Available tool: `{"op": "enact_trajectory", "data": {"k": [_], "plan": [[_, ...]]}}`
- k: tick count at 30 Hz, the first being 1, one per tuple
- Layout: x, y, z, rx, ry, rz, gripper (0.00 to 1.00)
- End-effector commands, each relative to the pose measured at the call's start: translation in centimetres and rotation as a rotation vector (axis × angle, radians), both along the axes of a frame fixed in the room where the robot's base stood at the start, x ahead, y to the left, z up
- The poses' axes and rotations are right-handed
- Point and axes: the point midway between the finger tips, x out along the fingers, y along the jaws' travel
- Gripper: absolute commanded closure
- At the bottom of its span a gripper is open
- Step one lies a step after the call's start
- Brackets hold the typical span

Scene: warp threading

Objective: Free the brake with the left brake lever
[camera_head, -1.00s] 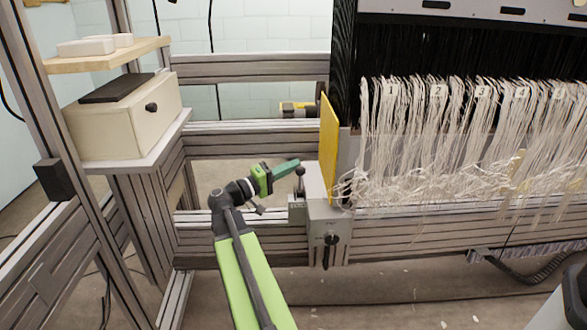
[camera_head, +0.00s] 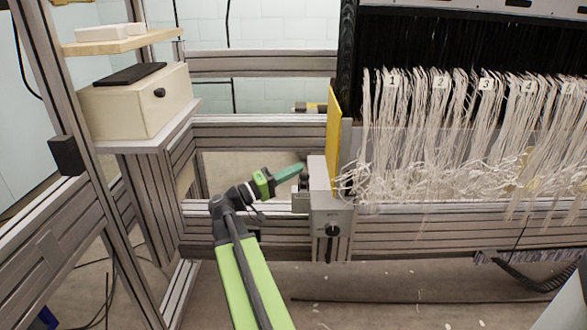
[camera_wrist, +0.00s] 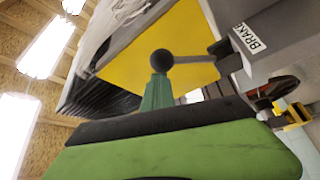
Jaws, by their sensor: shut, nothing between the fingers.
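The left brake lever is a dark rod with a black ball knob (camera_wrist: 161,60). In the wrist view its rod runs sideways from the knob to a grey housing labelled BRAKE (camera_wrist: 265,32). In the head view the knob is small and partly hidden at my fingertips, beside the grey brake box (camera_head: 320,190). My gripper (camera_head: 300,169) is shut and empty, reaching in from the left. Its green fingertips (camera_wrist: 158,80) overlap the underside of the knob in the wrist view; I cannot tell for sure whether they touch.
A yellow plate (camera_head: 334,135) stands right behind the brake box. White warp threads (camera_head: 430,140) hang to its right. A dark knob (camera_head: 332,230) sits on the box front. A beige box (camera_head: 140,105) stands on a shelf at left. Metal rails (camera_head: 250,225) run below my gripper.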

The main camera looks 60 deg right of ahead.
Motion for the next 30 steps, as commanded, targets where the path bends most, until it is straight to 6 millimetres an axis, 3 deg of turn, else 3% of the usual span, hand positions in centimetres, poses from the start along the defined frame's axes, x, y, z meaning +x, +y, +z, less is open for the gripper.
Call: {"op": "enact_trajectory", "data": {"k": [12, 30], "plan": [[-1.1, 1.7, -2.0, 0.001, 0.000, -0.003, 1.00], [-1.4, 2.0, -2.7, 0.005, -0.003, -0.012, 1.00]]}}
